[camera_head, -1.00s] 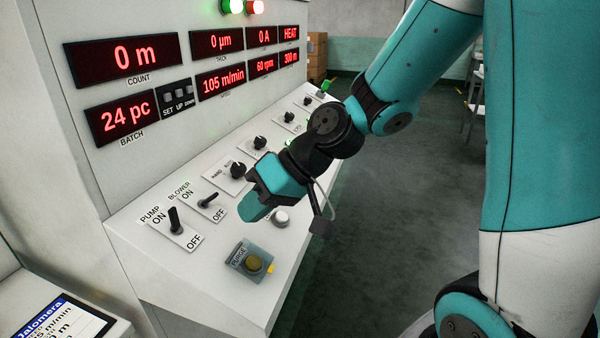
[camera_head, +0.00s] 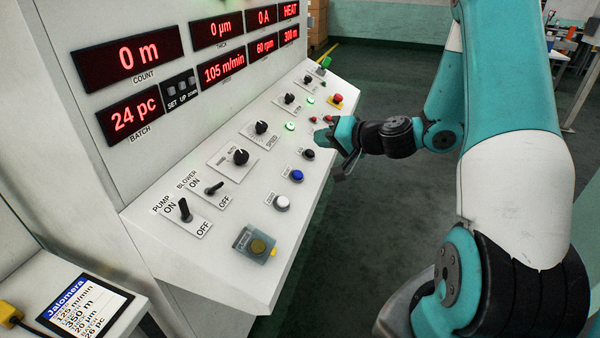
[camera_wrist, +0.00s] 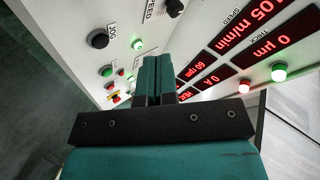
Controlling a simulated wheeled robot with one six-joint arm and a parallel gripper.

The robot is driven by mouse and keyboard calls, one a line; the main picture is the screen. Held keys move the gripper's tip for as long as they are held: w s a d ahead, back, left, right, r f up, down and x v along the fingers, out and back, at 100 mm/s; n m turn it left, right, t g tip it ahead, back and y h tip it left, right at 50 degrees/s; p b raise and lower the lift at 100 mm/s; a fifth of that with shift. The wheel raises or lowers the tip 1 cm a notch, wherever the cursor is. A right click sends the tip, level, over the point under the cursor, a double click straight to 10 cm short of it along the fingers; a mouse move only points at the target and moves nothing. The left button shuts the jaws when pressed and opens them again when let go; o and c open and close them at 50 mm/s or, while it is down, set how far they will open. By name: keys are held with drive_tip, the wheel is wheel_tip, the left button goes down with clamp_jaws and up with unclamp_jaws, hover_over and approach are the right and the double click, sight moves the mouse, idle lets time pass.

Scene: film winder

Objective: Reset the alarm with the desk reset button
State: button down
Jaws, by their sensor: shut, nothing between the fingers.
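Several push buttons sit on the sloped white desk (camera_head: 165,240): a white button (camera_head: 281,202), a blue button (camera_head: 296,175) and a black button (camera_head: 308,154). Their labels are too small to read in the head view, so I cannot tell which one is the reset button. In the wrist view the black button (camera_wrist: 97,39) is labelled JOG. My gripper (camera_head: 325,139) is shut and empty, above the desk's right edge beyond the black button. In the wrist view its closed fingers (camera_wrist: 158,78) point over the desk. Red (camera_wrist: 217,86) and green (camera_wrist: 279,72) lamps show there.
A red mushroom button on yellow (camera_head: 337,99) and green lit buttons (camera_head: 290,126) lie farther along the desk. Pump (camera_head: 184,210) and blower (camera_head: 213,189) switches and a covered purge button (camera_head: 257,246) are nearer. Red displays (camera_head: 128,61) line the panel. The floor at right is open.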

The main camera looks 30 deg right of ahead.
drive_tip(key=b, duration=0.3)
hover_over(298, 175)
drive_tip(key=s+d, duration=0.2)
drive_tip(key=d, duration=0.1)
wheel_tip(298, 175, down, 6)
drive_tip(key=shift+w+f, duration=0.1)
drive_tip(key=shift+w, duration=0.05)
drive_tip(key=shift+w+a+f+b, duration=0.3)
drive_tip(key=shift+w+f+b, duration=0.1)
drive_tip(key=shift+f+b, duration=0.35)
drive_tip(key=shift+f, duration=0.15)
idle(0.7)
drive_tip(key=shift+a+f+b, duration=0.15)
drive_tip(key=shift+f+b, duration=0.1)
drive_tip(key=shift+b, duration=0.25)
drive_tip(key=shift+w+a+f+b, duration=0.1)
drive_tip(key=shift+w+f+b, duration=0.15)
drive_tip(key=shift+f+b, duration=0.2)
idle(0.4)
drive_tip(key=shift+r, duration=0.1)
drive_tip(key=shift+s+d+r+p, duration=0.1)
drive_tip(key=shift+s+r+p, duration=0.1)
drive_tip(key=shift+r, duration=0.2)
drive_tip(key=shift+s+d+r+p, duration=0.1)
drive_tip(key=shift+s+r+p, duration=0.05)
drive_tip(key=shift+r, duration=0.25)
